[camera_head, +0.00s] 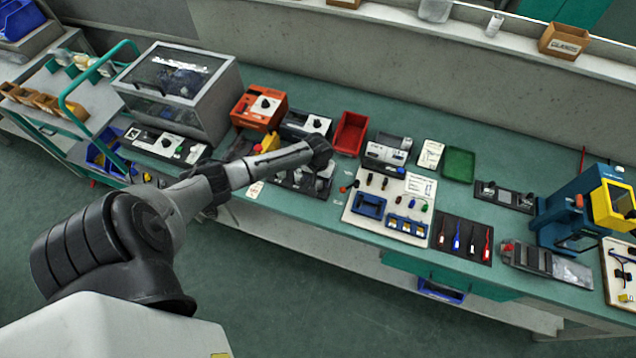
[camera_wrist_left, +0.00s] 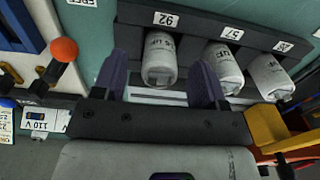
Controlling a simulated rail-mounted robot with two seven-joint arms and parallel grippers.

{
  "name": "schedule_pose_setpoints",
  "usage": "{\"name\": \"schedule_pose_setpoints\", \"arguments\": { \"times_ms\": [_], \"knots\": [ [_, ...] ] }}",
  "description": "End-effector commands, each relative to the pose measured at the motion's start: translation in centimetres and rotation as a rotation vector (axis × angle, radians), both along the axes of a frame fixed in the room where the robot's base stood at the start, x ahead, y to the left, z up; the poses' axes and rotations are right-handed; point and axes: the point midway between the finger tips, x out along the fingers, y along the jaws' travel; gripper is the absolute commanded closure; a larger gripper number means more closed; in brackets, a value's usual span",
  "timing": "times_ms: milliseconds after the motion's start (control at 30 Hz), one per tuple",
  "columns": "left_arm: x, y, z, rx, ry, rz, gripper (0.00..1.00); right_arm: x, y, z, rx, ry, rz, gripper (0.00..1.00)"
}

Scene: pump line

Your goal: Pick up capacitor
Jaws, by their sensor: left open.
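Several pale grey cylindrical capacitors stand in a row along a dark rack in the left wrist view. The leftmost capacitor (camera_wrist_left: 160,48) lies between the two fingers of my left gripper (camera_wrist_left: 164,72), with the middle capacitor (camera_wrist_left: 223,66) just right of the right finger and another capacitor (camera_wrist_left: 270,76) farther right. My left gripper is open, with a gap on each side of the leftmost capacitor; I cannot tell whether a finger touches it. In the head view my left arm reaches over the bench, and its wrist hides much of the rack. My right gripper is not in view.
A red-knobbed lever (camera_wrist_left: 64,50) and a yellow part (camera_wrist_left: 268,128) lie close on either side of the gripper. A red bin (camera_head: 350,133) and a white tool board (camera_head: 372,208) are to the right on the green bench. A glass-fronted cabinet (camera_head: 205,105) stands left.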

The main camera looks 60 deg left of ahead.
Motion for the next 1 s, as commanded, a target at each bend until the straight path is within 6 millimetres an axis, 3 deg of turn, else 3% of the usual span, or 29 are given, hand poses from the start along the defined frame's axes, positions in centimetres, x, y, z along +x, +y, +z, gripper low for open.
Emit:
{"name": "schedule_pose_setpoints", "arguments": {
  "times_ms": [133,667,1000],
  "knots": [
    [0.02,-0.02,0.03,0.000,0.000,0.000,0.36,0.00,0.02,0.02,0.001,0.000,0.000,0.57],
    [0.01,-0.02,0.06,-0.001,-0.001,0.000,0.87,0.00,0.07,0.02,0.003,-0.001,-0.001,0.57],
    [0.04,0.00,0.42,0.000,-0.001,0.000,0.89,0.00,0.07,0.12,0.003,-0.001,-0.001,0.57]
  ]
}}
